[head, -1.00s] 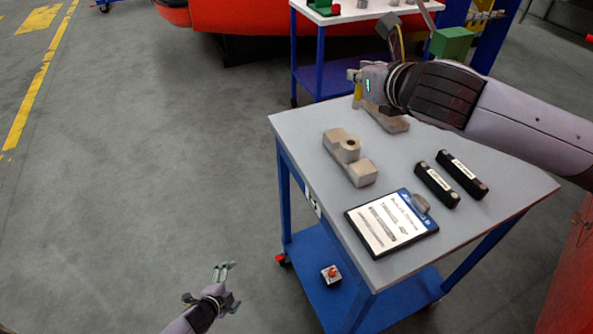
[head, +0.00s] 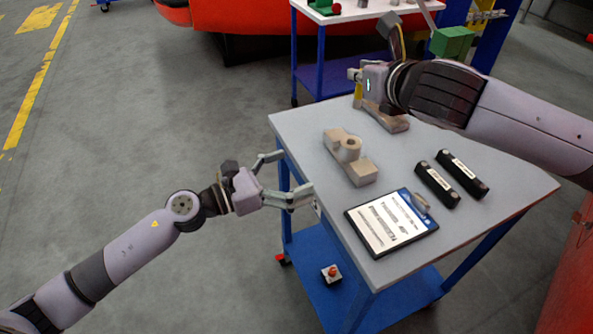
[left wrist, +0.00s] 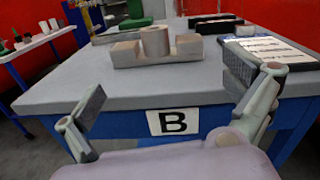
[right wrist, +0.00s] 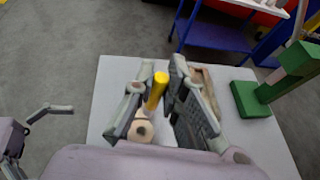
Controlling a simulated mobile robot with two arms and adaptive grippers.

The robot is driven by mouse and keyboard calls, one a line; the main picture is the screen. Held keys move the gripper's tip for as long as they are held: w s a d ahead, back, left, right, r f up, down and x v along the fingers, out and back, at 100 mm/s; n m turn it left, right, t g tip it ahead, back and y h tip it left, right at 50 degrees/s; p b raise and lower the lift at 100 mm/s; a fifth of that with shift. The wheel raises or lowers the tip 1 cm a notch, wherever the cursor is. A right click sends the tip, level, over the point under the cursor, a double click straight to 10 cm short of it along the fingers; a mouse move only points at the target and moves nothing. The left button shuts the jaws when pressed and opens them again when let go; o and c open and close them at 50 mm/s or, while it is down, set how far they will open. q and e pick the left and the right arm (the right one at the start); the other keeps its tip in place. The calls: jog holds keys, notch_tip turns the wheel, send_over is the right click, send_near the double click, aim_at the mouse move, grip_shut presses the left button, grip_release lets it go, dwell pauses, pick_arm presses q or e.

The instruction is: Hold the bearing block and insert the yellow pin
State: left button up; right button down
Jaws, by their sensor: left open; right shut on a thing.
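The beige bearing block (head: 362,172) with an upright ring lies on the grey table near its left edge. It also shows in the left wrist view (left wrist: 155,50), ahead of my left gripper, and partly in the right wrist view (right wrist: 141,130). My left gripper (head: 297,175) is open and empty, just off the table's left edge, apart from the block. My right gripper (right wrist: 155,100) is shut on the yellow pin (right wrist: 156,90), held above the table. In the head view the pin (head: 358,94) is mostly hidden by the gripper.
A second beige block (head: 388,121) lies under the right gripper. Two black labelled bars (head: 452,177) and a clipboard (head: 392,224) lie on the table's right and front. A green stand (right wrist: 265,95) shows beyond. The table's blue frame carries a "B" label (left wrist: 173,121).

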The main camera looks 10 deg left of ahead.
aim_at(347, 167)
pick_arm(q)
jog(key=shift+m+g+h, duration=0.3)
jog(key=shift+m+g, duration=0.1)
jog(key=shift+m, duration=0.5)
jog(key=x, duration=0.8)
jog(key=s+r+x, duration=0.1)
jog(key=x, duration=0.3)
jog(key=shift+d+r, duration=0.15)
jog(key=shift+d, duration=0.3)
jog(key=c, duration=1.5)
pick_arm(e)
notch_tip(347, 167, down, 3)
jog(key=shift+s+f+m+h, duration=0.1)
jog(key=shift+m+h, duration=0.2)
jog(key=shift+h, duration=0.2)
notch_tip(347, 167, down, 10)
jog(key=shift+r, duration=0.25)
